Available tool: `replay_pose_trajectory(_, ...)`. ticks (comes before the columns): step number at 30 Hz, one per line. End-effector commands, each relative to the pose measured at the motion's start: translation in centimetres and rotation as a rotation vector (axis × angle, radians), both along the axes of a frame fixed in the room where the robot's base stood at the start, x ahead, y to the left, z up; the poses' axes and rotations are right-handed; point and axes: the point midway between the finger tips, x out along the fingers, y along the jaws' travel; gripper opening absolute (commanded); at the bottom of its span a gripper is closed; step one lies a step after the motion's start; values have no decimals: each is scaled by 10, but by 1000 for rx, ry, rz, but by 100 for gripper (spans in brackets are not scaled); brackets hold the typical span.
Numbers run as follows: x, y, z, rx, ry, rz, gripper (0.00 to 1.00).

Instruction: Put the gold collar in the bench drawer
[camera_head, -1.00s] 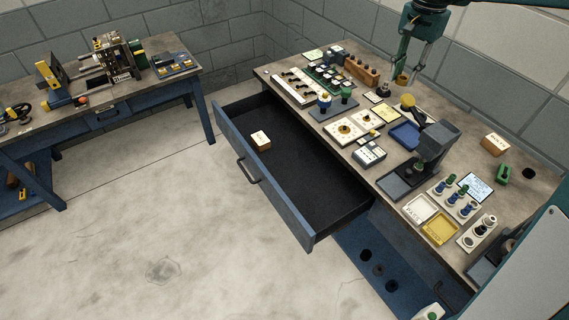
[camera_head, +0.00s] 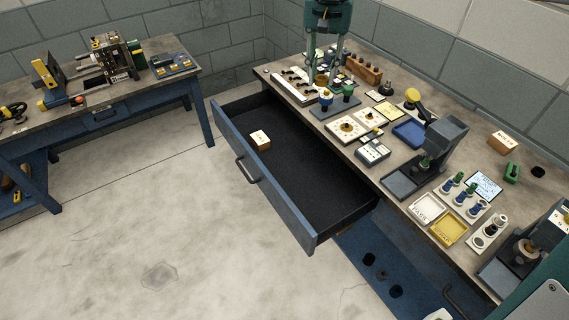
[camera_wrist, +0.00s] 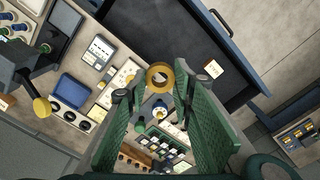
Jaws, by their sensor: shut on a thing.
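The gold collar (camera_head: 321,79) is a small ring held between the fingertips of my gripper (camera_head: 323,71), above the back left part of the bench. In the wrist view the collar (camera_wrist: 160,76) shows its round hole, between the tips of my green fingers. My gripper is shut on it. The bench drawer (camera_head: 312,198) is pulled out wide, with a dark floor.
A small labelled box (camera_head: 260,141) sits in the drawer's left part; the rest of its floor is bare. Below my gripper stand blue and green knobbed parts on a grey plate (camera_head: 335,106). A dark press (camera_head: 431,150) stands further right on the bench.

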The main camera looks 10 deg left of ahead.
Motion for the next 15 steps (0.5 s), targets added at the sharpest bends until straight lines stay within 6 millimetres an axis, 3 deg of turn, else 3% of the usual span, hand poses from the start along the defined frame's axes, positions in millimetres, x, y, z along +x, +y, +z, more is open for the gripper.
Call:
replay_pose_trajectory(4,-20,30,-2,0,0,71,11)
replay_pose_trajectory(15,-51,72,-3,0,0,181,11)
